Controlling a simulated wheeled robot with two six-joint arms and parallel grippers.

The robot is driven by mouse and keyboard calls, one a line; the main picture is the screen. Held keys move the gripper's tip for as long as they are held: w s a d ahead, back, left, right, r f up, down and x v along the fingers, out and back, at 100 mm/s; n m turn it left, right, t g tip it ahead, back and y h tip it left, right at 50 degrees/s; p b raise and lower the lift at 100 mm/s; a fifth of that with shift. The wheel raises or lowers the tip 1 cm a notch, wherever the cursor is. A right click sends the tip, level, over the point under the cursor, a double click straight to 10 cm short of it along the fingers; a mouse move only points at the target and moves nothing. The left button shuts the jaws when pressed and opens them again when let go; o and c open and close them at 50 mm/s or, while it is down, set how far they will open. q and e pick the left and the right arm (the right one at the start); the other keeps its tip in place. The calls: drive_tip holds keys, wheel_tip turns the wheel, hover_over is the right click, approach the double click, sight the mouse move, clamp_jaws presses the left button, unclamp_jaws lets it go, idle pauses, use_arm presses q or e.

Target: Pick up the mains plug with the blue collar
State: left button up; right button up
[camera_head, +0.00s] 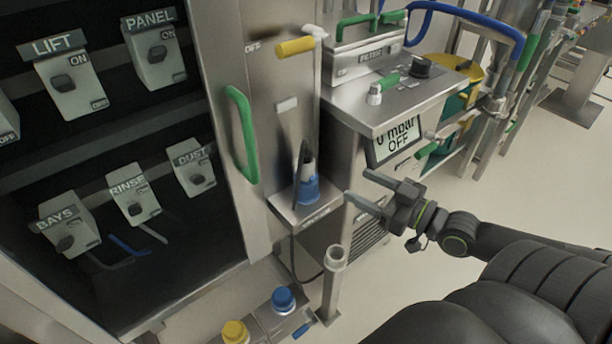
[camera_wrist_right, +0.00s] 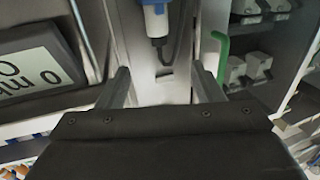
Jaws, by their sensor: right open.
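The mains plug with the blue collar (camera_head: 307,187) stands on a small metal shelf (camera_head: 300,215) fixed to the steel cabinet. Its top is light grey, and a dark cable loops beside it. In the right wrist view the plug (camera_wrist_right: 155,20) shows at the top centre, partly cut off by the frame edge, with its cable end toward my gripper. My right gripper (camera_head: 365,190) is open and empty, to the right of the plug and apart from it. In the wrist view its two fingers (camera_wrist_right: 160,82) stand wide apart below the plug. My left gripper is not in view.
A unit with a display (camera_head: 397,139) stands right of the shelf, near my gripper. A green handle (camera_head: 242,135) and a yellow handle (camera_head: 295,46) are on the cabinet. A metal post (camera_head: 333,285) and blue-capped (camera_head: 284,299) and yellow-capped (camera_head: 235,332) containers stand below.

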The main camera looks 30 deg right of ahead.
sight(313, 161)
drive_tip(key=x, duration=0.9)
drive_tip(key=shift+w+b, duration=0.2)
drive_tip(key=shift+b, duration=0.1)
drive_tip(key=shift+w+a+f, duration=0.1)
drive_tip(key=shift+w+a, duration=0.1)
drive_tip(key=shift+w, duration=0.4)
drive_tip(key=x, duration=0.4)
drive_tip(key=shift+w+d+f, duration=0.1)
drive_tip(key=shift+w+d, duration=0.05)
drive_tip(key=shift+w, duration=0.35)
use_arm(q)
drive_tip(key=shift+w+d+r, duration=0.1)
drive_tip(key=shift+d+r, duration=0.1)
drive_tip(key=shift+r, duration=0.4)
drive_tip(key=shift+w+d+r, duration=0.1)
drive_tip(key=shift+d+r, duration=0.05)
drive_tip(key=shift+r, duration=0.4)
use_arm(e)
drive_tip(key=c, duration=1.3)
drive_tip(key=shift+o, duration=0.2)
